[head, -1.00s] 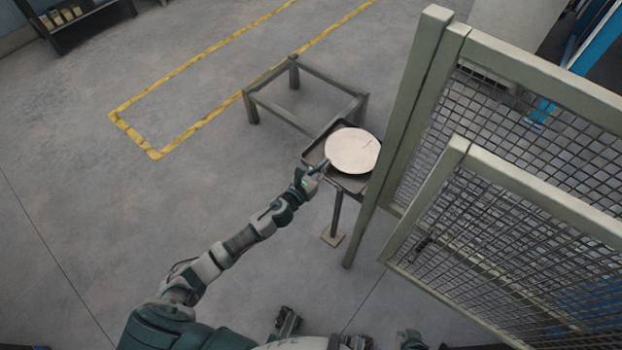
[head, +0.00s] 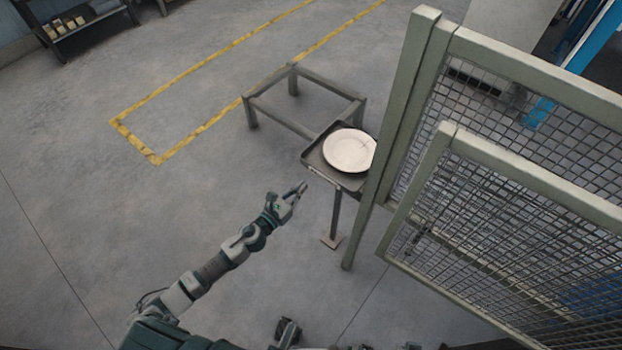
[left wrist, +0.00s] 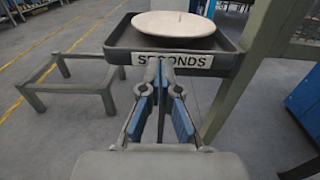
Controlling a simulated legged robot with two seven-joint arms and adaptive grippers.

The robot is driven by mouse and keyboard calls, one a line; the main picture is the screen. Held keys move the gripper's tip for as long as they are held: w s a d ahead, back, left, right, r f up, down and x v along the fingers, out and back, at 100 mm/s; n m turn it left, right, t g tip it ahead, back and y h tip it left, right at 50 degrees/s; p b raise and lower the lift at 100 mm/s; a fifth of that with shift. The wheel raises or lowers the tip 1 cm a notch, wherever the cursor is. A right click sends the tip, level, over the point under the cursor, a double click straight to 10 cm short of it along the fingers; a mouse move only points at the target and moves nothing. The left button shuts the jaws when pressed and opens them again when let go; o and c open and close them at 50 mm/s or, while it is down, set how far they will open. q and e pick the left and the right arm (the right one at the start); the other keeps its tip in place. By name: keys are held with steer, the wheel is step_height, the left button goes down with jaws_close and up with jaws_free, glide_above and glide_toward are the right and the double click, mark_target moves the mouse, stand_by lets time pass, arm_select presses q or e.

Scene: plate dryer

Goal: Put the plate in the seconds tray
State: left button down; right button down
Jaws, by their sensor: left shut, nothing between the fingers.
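The white round plate (head: 349,150) lies in the dark seconds tray (head: 316,164), which stands on a single post beside the mesh fence. In the left wrist view the plate (left wrist: 174,24) rests in the tray (left wrist: 120,38), its edge slightly raised above the rim. The tray's front carries a label reading "SECONDS" (left wrist: 172,60). My left gripper (head: 300,189) is shut and empty, apart from the tray, in front of it and a little to its left. In the left wrist view its fingers (left wrist: 160,66) are together below the label.
A green mesh fence (head: 510,75) with a second mesh panel (head: 490,250) stands close to the right of the tray. A low empty metal frame (head: 300,105) stands behind left. The floor to the left is clear, with yellow lines (head: 200,75).

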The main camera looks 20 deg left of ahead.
arm_select(q)
steer(key=v, duration=0.2)
steer(key=shift+s+d, duration=0.15)
steer(key=shift+s, duration=0.2)
arm_select(e)
steer(key=shift+w+r, duration=0.15)
steer(key=shift+w, duration=0.25)
